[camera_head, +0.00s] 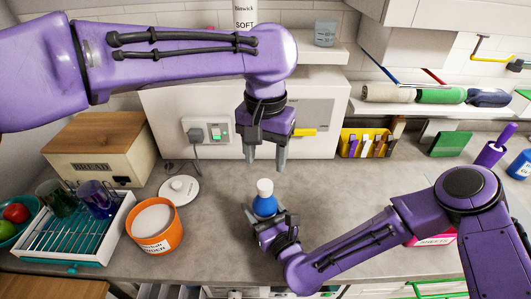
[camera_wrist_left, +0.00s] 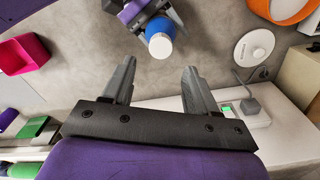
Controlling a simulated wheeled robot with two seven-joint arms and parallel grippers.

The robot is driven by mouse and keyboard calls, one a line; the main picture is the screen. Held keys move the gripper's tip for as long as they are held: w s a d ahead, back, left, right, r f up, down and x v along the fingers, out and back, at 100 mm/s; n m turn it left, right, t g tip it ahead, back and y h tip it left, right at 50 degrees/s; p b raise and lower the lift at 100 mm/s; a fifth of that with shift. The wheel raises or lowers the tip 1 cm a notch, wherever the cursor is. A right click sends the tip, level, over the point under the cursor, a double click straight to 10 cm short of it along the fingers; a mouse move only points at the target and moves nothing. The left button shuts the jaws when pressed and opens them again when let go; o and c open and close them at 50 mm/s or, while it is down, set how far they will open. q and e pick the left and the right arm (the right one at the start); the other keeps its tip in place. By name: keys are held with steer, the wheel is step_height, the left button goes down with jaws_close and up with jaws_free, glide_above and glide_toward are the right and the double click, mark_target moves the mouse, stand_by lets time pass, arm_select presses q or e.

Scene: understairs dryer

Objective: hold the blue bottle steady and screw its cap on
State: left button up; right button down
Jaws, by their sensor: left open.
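The blue bottle (camera_head: 264,206) stands upright low in the middle of the head view, with the white cap (camera_head: 264,187) sitting on its top. Whether the cap is screwed tight cannot be told. My right gripper (camera_head: 270,217) has its fingers closed around the bottle's body and hides its lower part. My left gripper (camera_head: 265,162) points down above the cap, open and empty, apart from it. In the left wrist view, the cap (camera_wrist_left: 160,46) and bottle (camera_wrist_left: 160,27) show beyond the gap between my left fingers (camera_wrist_left: 157,68).
An orange tub (camera_head: 150,240) and a round white lid (camera_head: 179,190) lie to the left, beside a dish rack (camera_head: 112,228) and bread box (camera_head: 85,150). A yellow holder (camera_head: 352,143) stands at the back right. The grey counter around the bottle is mostly clear.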

mark_target(265, 184)
steer(key=shift+f, duration=0.1)
arm_select(q)
step_height(265, 184, down, 8)
steer(key=shift+f, duration=0.1)
stand_by(0.5)
jaws_close()
steer(key=m, duration=1.1)
steer(key=shift+o, duration=0.7)
jaws_free()
